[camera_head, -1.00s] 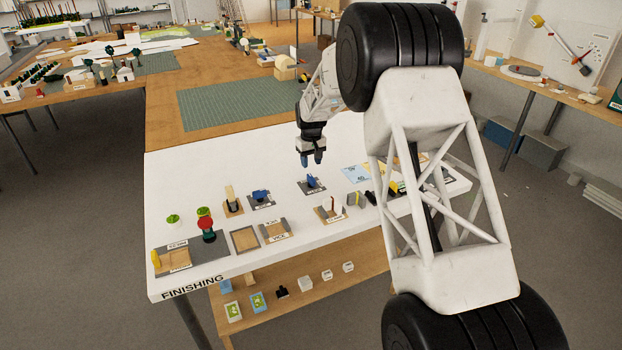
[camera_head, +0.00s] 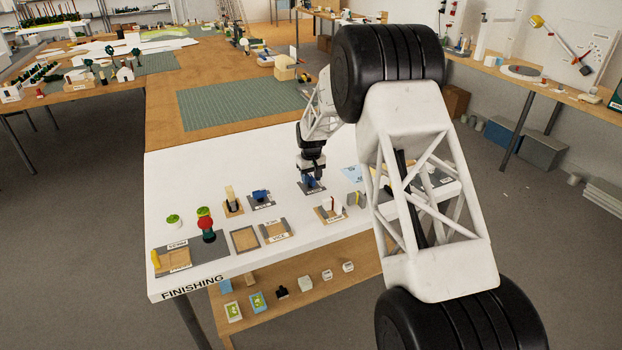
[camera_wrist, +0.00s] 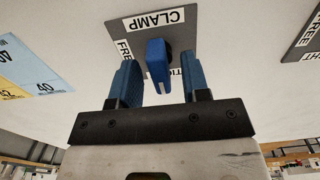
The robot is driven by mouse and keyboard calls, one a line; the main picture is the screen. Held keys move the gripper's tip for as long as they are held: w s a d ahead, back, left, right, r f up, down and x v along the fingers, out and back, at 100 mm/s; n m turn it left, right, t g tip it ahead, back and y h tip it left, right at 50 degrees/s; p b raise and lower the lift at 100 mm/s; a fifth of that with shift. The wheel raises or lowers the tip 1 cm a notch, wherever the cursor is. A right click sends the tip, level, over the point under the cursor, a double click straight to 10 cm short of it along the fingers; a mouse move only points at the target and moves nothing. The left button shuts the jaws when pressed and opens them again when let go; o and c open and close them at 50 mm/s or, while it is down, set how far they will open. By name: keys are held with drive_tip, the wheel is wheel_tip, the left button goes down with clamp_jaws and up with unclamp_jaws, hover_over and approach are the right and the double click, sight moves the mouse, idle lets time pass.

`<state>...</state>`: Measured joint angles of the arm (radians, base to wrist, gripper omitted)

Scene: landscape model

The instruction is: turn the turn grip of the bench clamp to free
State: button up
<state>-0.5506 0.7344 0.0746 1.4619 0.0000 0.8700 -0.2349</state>
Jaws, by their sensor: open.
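The turn grip (camera_wrist: 157,52) is a blue block standing on a grey plate (camera_wrist: 184,35) labelled CLAMP in the wrist view. A FREE label (camera_wrist: 124,49) is at the plate's left edge, and another label is partly hidden behind the grip and a finger. My gripper (camera_wrist: 158,66) is open, with one blue finger on each side of the grip and a visible gap to both. In the head view my gripper (camera_head: 312,176) is low over the plate and hides most of the grip.
Another grey plate with a blue grip (camera_head: 261,196) lies to the left on the white table (camera_head: 200,170). A small block station (camera_head: 331,209) is in front of my gripper. A light blue sheet (camera_wrist: 30,68) lies left in the wrist view. A green mat (camera_head: 240,105) lies behind.

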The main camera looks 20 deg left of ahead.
drive_tip(key=shift+f, duration=0.25)
clamp_jaws()
